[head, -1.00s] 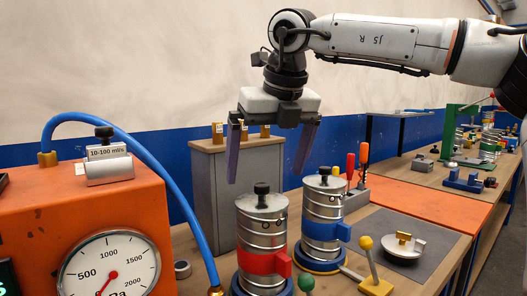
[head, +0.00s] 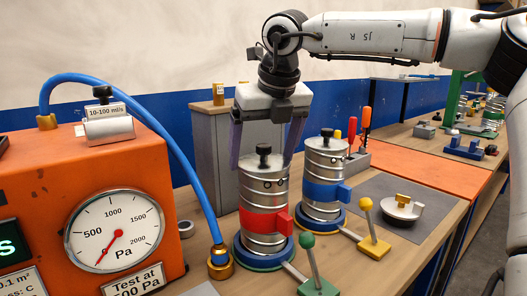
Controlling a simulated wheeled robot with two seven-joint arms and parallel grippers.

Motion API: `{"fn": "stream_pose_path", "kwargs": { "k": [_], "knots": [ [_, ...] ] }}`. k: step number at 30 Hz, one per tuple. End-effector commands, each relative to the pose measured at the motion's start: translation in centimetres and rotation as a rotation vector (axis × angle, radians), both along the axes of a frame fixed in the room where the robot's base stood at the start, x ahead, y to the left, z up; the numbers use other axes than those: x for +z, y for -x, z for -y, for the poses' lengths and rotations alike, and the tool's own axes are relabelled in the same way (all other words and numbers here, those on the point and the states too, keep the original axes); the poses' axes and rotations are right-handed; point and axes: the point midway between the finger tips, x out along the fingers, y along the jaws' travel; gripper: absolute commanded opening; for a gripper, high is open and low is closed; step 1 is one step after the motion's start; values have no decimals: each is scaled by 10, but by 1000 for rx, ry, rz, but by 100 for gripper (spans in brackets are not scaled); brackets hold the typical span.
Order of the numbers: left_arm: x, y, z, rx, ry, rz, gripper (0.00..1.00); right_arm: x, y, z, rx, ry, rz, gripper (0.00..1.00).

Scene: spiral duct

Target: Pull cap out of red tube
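The red tube (head: 264,222) is a silver spiral duct section with a red band, upright on a round dark blue base (head: 264,262). Its cap (head: 264,168) is a grey metal lid with a black knob (head: 264,150) on top, seated in the tube's upper end. My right gripper (head: 262,162) is right over the cap, pointing down. Its two purple fingers are spread wide, one on each side of the knob. I cannot tell whether either finger touches the cap. My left gripper is not in view.
A similar tube with a blue band (head: 324,188) stands close behind at the right. Green (head: 313,270) and yellow (head: 372,232) levers are in front. An orange gauge box (head: 150,185) with a blue hose (head: 185,165) is at left. A grey cabinet (head: 213,150) stands behind.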

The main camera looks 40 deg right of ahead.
Motion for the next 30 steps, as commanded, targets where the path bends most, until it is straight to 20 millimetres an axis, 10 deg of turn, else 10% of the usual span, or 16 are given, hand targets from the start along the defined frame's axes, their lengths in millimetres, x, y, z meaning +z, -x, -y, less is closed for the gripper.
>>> {"fn": "stream_pose_path", "kwargs": {
  "k": [1,2,6,30],
  "knots": [
    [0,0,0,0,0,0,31,0,0,0,0,0,0,60],
    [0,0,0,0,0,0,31,1,0,0,0,1,2,81],
    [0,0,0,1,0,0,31,1,0,0,0,1,2,59],
    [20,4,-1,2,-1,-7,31,29,0,0,0,1,4,59]
  ]
}}
